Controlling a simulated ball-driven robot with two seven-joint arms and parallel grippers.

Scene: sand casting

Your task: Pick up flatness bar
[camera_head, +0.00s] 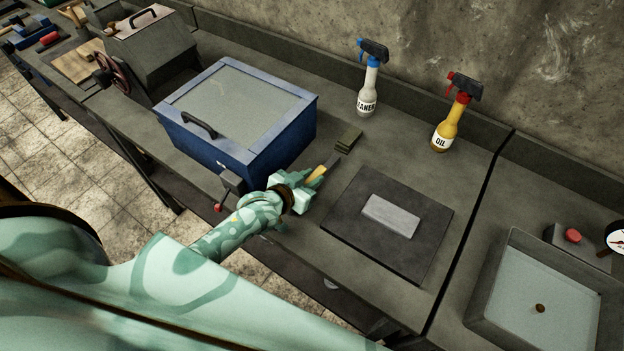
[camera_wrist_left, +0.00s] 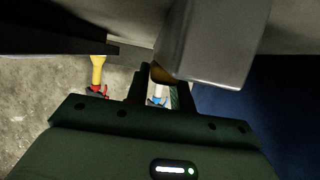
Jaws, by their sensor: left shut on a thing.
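The fingers hide part of the bar. In the left wrist view, a brown piece shows between the fingers (camera_wrist_left: 160,92). I cannot tell whether the bar touches the bench. My right gripper is not in view.
A dark plate (camera_head: 350,235) with a grey block (camera_head: 391,216) lies right of the gripper. A blue box (camera_head: 205,152) and small grey box (camera_head: 233,180) stand left. A tray (camera_head: 487,290) is right.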

